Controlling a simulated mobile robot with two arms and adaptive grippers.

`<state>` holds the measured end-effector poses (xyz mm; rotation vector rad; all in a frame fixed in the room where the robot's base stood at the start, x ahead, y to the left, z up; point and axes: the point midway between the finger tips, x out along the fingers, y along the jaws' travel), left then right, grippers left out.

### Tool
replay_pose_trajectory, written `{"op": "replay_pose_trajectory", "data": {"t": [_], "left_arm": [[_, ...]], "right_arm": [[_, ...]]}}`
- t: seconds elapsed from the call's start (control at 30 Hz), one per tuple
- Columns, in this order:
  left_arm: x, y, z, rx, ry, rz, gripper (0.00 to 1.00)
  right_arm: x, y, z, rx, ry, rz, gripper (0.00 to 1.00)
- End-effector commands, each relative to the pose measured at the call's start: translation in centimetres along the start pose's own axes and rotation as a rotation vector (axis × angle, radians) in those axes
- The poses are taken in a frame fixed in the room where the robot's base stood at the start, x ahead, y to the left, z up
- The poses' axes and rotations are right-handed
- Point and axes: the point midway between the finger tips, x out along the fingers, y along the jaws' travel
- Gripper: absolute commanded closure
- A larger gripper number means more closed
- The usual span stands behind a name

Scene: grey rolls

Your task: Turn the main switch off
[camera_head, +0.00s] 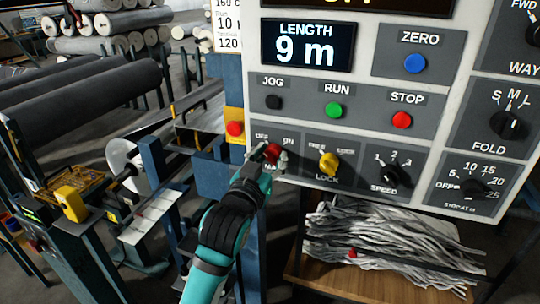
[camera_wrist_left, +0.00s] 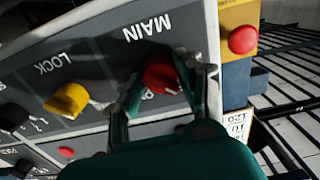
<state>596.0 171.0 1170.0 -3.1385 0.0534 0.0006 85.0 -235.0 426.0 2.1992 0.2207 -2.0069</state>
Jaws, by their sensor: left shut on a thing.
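The main switch (camera_head: 273,153) is a red rotary knob at the lower left of the grey control panel, with OFF and ON printed above it. My left gripper (camera_head: 263,163) reaches it from below and is shut on it, covering part of the knob and label. In the left wrist view the panel appears upside down, and the red knob (camera_wrist_left: 162,78) sits between the two fingers of the gripper (camera_wrist_left: 168,82). Which mark the knob points to cannot be told. My right gripper is not in view.
The yellow LOCK knob (camera_head: 328,164) is just right of the main switch, with the black SPEED knob (camera_head: 397,173) beyond. A red button on a yellow box (camera_head: 235,128) stands close on the left. RUN (camera_head: 334,110) and STOP (camera_head: 402,120) buttons are above.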

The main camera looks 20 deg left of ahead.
Motion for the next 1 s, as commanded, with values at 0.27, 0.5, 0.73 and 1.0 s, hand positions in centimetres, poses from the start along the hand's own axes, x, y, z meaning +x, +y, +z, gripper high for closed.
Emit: {"op": "replay_pose_trajectory", "data": {"t": [0.27, 0.5, 0.73, 1.0], "left_arm": [[0.01, 0.0, 0.04, -0.02, -0.001, 0.0, 0.96], [0.01, 0.0, 0.05, -0.02, -0.001, 0.0, 0.96], [0.0, 0.0, 0.03, -0.019, 0.0, 0.0, 0.4], [-0.3, 0.01, 0.02, -0.018, 0.0, 0.0, 0.4]], "right_arm": [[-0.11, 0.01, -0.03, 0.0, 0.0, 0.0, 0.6], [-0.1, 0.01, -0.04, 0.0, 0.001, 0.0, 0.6], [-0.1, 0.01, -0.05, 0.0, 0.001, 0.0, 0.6], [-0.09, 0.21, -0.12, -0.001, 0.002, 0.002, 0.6]]}}
